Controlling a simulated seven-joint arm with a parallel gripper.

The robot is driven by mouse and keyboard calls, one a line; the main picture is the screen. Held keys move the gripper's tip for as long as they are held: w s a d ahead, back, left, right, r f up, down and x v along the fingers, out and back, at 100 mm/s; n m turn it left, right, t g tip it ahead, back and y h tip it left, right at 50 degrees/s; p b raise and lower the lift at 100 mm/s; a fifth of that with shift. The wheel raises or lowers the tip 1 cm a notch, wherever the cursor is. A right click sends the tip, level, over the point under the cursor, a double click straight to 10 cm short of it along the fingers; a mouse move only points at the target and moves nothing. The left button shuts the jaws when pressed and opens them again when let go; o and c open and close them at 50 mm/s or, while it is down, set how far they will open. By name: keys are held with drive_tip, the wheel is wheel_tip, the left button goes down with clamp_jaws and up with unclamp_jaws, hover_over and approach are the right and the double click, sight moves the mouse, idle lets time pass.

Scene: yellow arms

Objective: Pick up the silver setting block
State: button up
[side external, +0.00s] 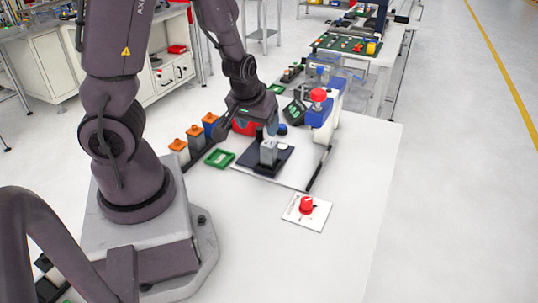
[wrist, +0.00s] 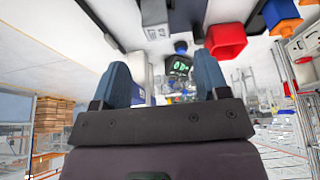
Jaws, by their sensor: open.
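The silver setting block (side external: 268,152) stands upright on a dark square plate (side external: 281,165) in the side view. My gripper (side external: 258,130) is just above and behind it, partly in front of a red bin (side external: 245,127). In the wrist view my gripper (wrist: 163,75) shows two separated blue-grey fingers with nothing held between them. A grey block at the top edge there (wrist: 154,14) looks like the silver block, cut off by the frame. The exact gap between fingertips and block is hard to tell.
A blue-and-white device with a red knob (side external: 319,105) stands right of the plate. A red button on a white card (side external: 306,205) lies in front. The front right tabletop is clear.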

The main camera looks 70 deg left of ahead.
sight(269, 152)
drive_tip(key=x, duration=0.6)
drive_tip(key=shift+f, duration=0.15)
drive_tip(key=shift+d+x, duration=0.2)
drive_tip(key=shift+x, duration=1.4)
drive_tip(key=shift+d+x, duration=0.2)
drive_tip(key=shift+x, duration=1.4)
drive_tip(key=shift+w, duration=0.15)
drive_tip(key=c, duration=1.3)
drive_tip(key=shift+o, duration=0.3)
